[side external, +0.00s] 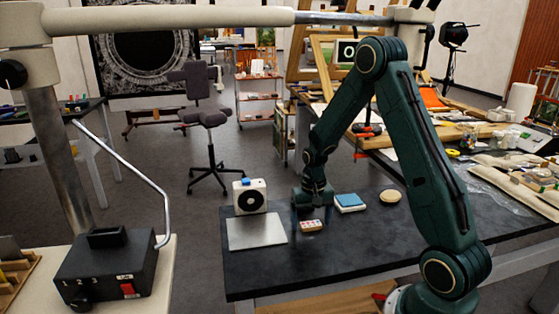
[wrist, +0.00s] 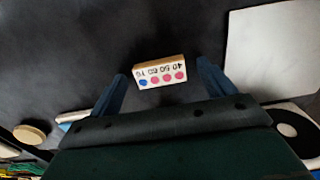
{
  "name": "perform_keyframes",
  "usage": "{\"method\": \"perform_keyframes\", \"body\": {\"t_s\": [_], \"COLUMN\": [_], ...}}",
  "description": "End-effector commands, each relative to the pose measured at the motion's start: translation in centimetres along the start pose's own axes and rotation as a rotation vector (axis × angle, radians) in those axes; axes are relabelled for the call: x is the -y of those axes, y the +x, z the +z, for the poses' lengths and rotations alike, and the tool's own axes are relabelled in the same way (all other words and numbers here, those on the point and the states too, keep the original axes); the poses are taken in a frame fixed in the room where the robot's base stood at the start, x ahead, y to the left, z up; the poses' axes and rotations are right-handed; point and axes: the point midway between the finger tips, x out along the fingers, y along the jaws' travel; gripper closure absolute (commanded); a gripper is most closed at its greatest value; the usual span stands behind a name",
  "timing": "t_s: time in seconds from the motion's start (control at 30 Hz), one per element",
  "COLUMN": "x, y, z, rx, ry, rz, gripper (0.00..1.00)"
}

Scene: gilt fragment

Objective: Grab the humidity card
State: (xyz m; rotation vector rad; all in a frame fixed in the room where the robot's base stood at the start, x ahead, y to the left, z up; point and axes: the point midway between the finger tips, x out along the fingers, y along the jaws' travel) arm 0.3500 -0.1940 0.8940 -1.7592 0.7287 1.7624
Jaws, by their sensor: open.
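The humidity card (side external: 312,225) is a small pale block-like piece lying on the dark table. In the wrist view the card (wrist: 160,72) shows a row of pink dots and one blue dot with printed numbers, upside down. My gripper (side external: 312,206) points down just over and behind the card. In the wrist view my gripper (wrist: 161,70) is open, with one blue finger on each side of the card and a gap to both. Nothing is held. The exact height of the fingertips above the table is hard to tell.
A silver-grey plate (side external: 256,232) lies left of the card, with a white box with a black round face (side external: 249,196) behind it. A blue-topped block (side external: 349,201) and a round tan disc (side external: 390,196) lie to the right. The table front is clear.

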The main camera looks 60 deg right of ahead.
Motion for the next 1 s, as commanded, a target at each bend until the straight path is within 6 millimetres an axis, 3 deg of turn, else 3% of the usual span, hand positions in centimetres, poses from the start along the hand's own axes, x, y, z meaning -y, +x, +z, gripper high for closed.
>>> {"method": "perform_keyframes", "body": {"t_s": [0.47,0.73,1.0], "x": [0.01,0.00,0.01], "y": [0.03,0.03,0.00], "z": [-0.02,-0.03,-0.03], "rx": [-0.001,-0.001,-0.001], "ry": [0.000,0.000,0.000], "rz": [0.000,0.000,0.000], "gripper": [0.18,0.66,0.66]}}
